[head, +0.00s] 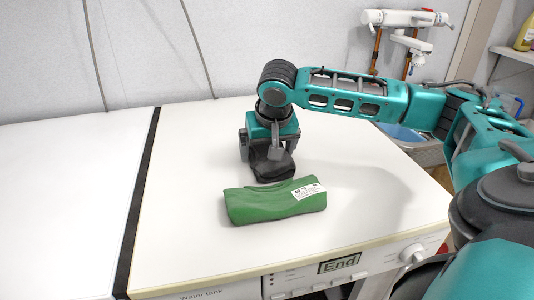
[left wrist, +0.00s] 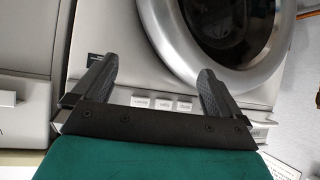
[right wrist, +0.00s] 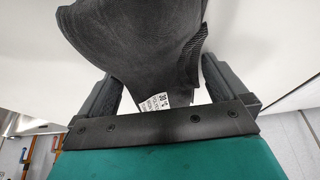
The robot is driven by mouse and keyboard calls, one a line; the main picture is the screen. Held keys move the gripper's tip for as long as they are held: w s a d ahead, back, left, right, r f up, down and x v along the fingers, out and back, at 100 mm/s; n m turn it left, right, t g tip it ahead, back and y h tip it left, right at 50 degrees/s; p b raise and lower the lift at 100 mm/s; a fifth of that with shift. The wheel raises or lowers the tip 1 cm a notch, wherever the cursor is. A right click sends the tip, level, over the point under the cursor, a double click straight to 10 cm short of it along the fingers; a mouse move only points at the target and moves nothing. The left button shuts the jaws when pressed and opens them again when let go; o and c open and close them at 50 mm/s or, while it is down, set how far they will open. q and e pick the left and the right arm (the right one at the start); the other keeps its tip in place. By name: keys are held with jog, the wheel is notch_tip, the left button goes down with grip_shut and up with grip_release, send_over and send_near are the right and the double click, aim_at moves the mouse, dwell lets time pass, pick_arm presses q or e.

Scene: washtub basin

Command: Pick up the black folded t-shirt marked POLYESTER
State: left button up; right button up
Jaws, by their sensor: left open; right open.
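The black folded t-shirt (head: 272,168) lies on the white machine top, just behind a green folded garment, and is partly covered by my right gripper. In the right wrist view the black t-shirt (right wrist: 145,45) fills the space between the fingers, with a small white label whose text I cannot read fully. My right gripper (head: 268,150) points down over it, open, one finger on each side. My left gripper (left wrist: 155,80) shows only in the left wrist view, open and empty in front of the machine's round door.
The green folded garment (head: 275,202) with a white label lies in front of the black one, very close. A dark gap (head: 140,190) separates two machine tops. The left top (head: 60,200) is bare. A faucet (head: 405,18) hangs on the wall behind right.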

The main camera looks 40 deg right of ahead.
jog(key=shift+r, duration=0.15)
jog(key=c, duration=0.9)
